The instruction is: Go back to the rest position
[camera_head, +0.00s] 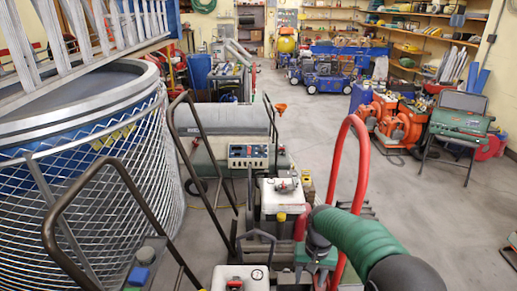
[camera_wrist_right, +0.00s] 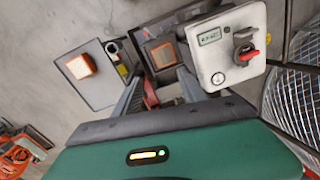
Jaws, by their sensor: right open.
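My right arm comes in from the lower right in the head view, with a green ribbed sleeve and a dark wrist. My right gripper (camera_head: 312,268) hangs low among the machines, next to a red hoop handle. In the right wrist view its two grey fingers (camera_wrist_right: 158,85) stand apart, and I see nothing held between them. A box with an orange square (camera_wrist_right: 160,56) shows beyond the fingertips; whether they touch it I cannot tell. My left gripper is not in view.
White-topped machines (camera_head: 283,194) stand in a row close ahead, one with a red knob (camera_wrist_right: 246,52). The red hoop handle (camera_head: 361,150) rises beside my right arm. A mesh-sided round tub (camera_head: 90,190) fills the left. Open floor (camera_head: 440,225) lies to the right.

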